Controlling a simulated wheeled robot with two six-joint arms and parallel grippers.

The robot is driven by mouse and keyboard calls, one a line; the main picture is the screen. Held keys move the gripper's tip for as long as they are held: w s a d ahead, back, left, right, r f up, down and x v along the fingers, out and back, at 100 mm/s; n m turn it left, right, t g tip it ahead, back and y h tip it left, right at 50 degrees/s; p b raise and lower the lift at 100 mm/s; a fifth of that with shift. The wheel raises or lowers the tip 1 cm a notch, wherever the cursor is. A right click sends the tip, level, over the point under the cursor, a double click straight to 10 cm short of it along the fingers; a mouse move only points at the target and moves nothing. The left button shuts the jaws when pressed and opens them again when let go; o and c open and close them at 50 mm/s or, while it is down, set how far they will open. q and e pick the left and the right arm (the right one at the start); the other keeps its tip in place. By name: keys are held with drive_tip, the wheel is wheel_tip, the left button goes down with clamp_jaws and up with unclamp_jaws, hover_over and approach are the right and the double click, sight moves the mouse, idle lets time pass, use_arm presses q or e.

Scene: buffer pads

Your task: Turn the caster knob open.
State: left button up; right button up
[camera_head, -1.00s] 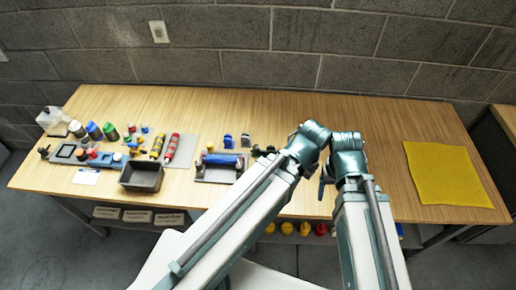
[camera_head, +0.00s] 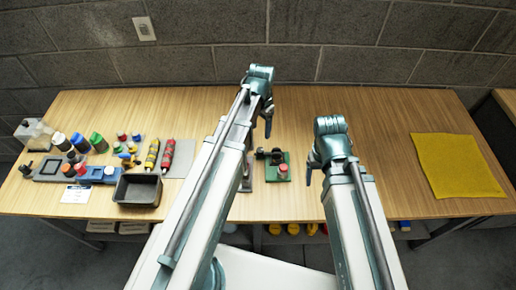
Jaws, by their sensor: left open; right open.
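A small green plate (camera_head: 278,174) with a red round piece (camera_head: 282,168) and a dark fitting (camera_head: 272,155) sits on the table between my two arms. I cannot tell for sure which part is the caster knob. My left gripper (camera_head: 268,122) is open and empty, beyond this plate toward the wall. My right gripper (camera_head: 310,170) is open and empty, just right of the plate and apart from it. Both grippers are small and partly hidden by my own arm links. A grey stand (camera_head: 246,178) left of the plate is mostly hidden behind my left arm.
A dark open bin (camera_head: 138,190), several bottles and jars, and two tubes, yellow (camera_head: 152,154) and red (camera_head: 168,155), stand at the left. A yellow cloth (camera_head: 457,166) lies at the right. The wooden table (camera_head: 385,150) is clear between my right arm and the cloth.

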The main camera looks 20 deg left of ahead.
sight(260, 150)
use_arm(q)
wheel_tip(260, 150, down, 14)
drive_tip(key=b, duration=1.3)
drive_tip(key=shift+b, duration=0.35)
use_arm(e)
wheel_tip(260, 150, down, 14)
drive_tip(key=shift+r, duration=0.1)
use_arm(q)
drive_tip(key=shift+r, duration=0.1)
clamp_jaws()
